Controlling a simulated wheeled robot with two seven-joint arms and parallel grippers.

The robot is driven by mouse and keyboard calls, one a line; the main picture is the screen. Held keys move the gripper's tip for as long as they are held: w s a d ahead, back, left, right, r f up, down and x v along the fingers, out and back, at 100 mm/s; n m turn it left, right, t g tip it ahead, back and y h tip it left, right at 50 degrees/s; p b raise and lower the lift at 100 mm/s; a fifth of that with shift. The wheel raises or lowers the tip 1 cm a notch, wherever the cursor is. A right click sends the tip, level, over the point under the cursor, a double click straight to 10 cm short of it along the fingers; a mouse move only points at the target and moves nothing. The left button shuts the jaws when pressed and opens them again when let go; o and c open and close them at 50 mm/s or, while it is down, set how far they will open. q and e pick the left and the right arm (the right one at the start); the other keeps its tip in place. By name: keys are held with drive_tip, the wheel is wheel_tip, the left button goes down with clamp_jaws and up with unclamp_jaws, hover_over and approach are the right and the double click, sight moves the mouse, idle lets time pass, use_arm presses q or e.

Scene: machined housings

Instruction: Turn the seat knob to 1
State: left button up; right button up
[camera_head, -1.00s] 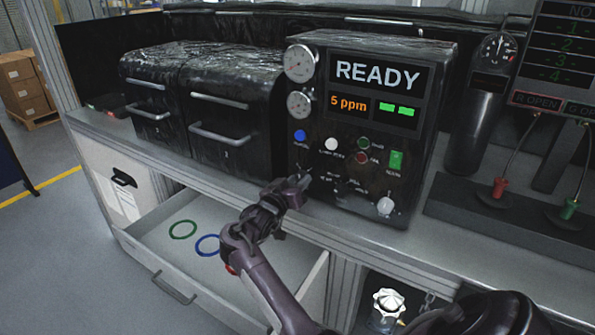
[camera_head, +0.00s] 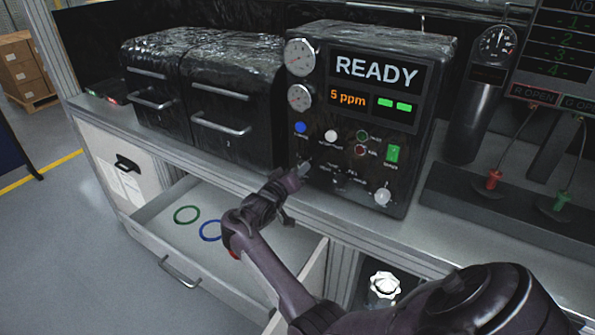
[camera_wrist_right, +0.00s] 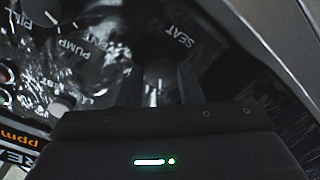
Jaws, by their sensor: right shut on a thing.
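The seat knob (camera_wrist_right: 159,76) is a small grey knob with a pale line on it, below the printed SEAT label in the right wrist view. It sits on the lower left of the black test unit's front panel (camera_head: 330,210). My right gripper (camera_head: 303,172) reaches up to that spot from below. Its fingers (camera_wrist_right: 160,82) are shut on the knob, one on each side. In the head view the gripper hides most of the knob. No numeral showing the knob's setting is readable. My left gripper is not in view.
The screen (camera_head: 376,85) reads READY and 5 ppm. An open drawer (camera_head: 180,262) with a green ring (camera_head: 187,215) and a blue ring (camera_head: 210,231) lies below my right arm.

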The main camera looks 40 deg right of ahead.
drive_tip(key=o, duration=1)
drive_tip(key=b+v, duration=0.2)
drive_tip(key=v, duration=0.6)
drive_tip(key=shift+f, duration=0.1)
